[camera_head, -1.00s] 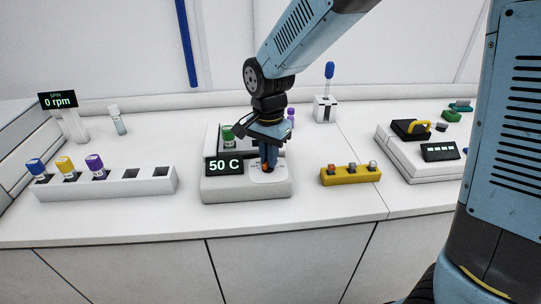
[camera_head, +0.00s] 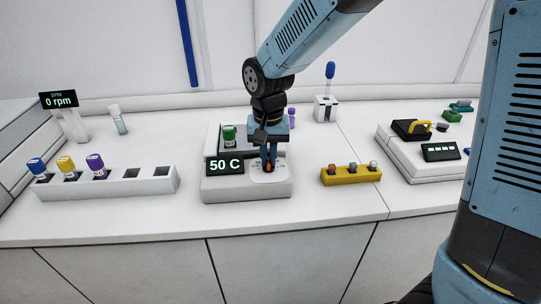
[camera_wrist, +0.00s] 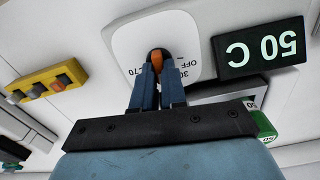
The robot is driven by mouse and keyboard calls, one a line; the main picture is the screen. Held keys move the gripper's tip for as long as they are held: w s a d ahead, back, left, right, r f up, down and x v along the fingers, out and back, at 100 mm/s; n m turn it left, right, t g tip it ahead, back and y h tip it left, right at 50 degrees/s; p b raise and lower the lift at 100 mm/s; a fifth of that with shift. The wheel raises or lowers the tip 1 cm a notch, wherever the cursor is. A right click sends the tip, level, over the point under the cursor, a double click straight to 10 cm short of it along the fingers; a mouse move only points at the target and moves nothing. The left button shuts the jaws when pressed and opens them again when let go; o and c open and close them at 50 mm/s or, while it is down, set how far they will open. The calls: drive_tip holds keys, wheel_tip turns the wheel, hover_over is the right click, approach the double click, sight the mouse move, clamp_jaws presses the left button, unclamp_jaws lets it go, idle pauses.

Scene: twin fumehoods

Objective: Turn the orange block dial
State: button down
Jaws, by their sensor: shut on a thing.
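The orange block dial (camera_wrist: 158,58) sits on a white panel (camera_wrist: 128,40) of the heater block, with OFF, 30 and 70 printed around it. In the head view only a small bit of the dial (camera_head: 268,168) shows below my fingers. My gripper (camera_wrist: 157,76) points down at the dial with its blue fingers shut on it, one on each side. The display (camera_head: 224,166) on the heater block (camera_head: 245,190) reads 50 C. It appears upside down in the wrist view (camera_wrist: 260,48).
A green-capped vial (camera_head: 229,135) stands in the block behind the display. A yellow strip with several knobs (camera_head: 351,177) lies to the right. A white rack with capped vials (camera_head: 135,187) lies to the left. The bench front is clear.

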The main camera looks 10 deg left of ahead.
sight(268, 160)
drive_tip(key=n, duration=0.4)
drive_tip(key=shift+n, duration=0.3)
drive_tip(key=n, duration=0.3)
drive_tip(key=shift+a+n, duration=0.1)
drive_tip(key=shift+n, duration=0.2)
drive_tip(key=n, duration=0.4)
drive_tip(key=shift+n, duration=0.3)
drive_tip(key=n, duration=0.4)
drive_tip(key=c, duration=1.2)
unclamp_jaws()
drive_tip(key=shift+s, duration=0.1)
drive_tip(key=shift+r, duration=0.1)
wheel_tip(268, 160, up, 14)
drive_tip(key=shift+f, duration=0.25)
